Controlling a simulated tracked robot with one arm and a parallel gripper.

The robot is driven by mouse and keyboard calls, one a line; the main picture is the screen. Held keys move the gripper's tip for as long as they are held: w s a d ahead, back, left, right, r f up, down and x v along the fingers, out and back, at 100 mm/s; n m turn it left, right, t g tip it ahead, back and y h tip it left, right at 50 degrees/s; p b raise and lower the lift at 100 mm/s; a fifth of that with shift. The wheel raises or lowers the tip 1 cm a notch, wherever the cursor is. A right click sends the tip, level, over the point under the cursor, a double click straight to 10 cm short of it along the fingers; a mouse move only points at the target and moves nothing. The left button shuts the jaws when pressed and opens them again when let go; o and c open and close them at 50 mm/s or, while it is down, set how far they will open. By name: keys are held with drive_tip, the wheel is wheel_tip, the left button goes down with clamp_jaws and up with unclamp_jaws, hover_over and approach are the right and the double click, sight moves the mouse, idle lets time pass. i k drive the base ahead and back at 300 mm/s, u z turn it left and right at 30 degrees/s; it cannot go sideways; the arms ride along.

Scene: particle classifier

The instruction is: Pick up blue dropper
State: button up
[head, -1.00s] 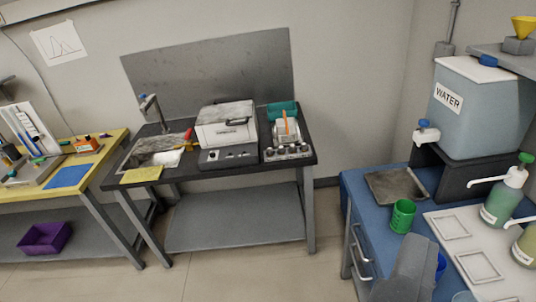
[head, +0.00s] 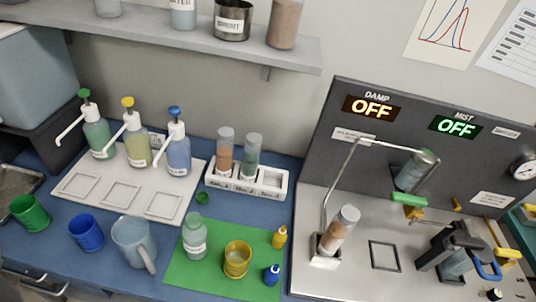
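A small blue dropper bottle (head: 272,275) stands at the front right corner of the green mat (head: 210,282) on the blue bench, low in the view. A similar small yellow bottle (head: 280,237) stands just behind it. A yellow cup (head: 237,259) is to its left, and a clear capped bottle (head: 194,236) is further left on the mat. A larger pump bottle with blue liquid and a blue top (head: 178,150) stands on the white tray further back. I do not see my gripper.
A green cup (head: 30,213), a blue cup (head: 86,233) and a grey mug (head: 133,243) stand left of the mat. A white rack (head: 273,181) with vials is behind it. A metal panel with a tall bent pipe (head: 326,195) is to the right. A shelf (head: 150,27) overhangs the back.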

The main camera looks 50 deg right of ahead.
sight(272, 274)
drive_tip(key=z, duration=1.5)
drive_tip(key=k, duration=1.05)
drive_tip(key=u, duration=0.3)
drive_tip(key=i, duration=1)
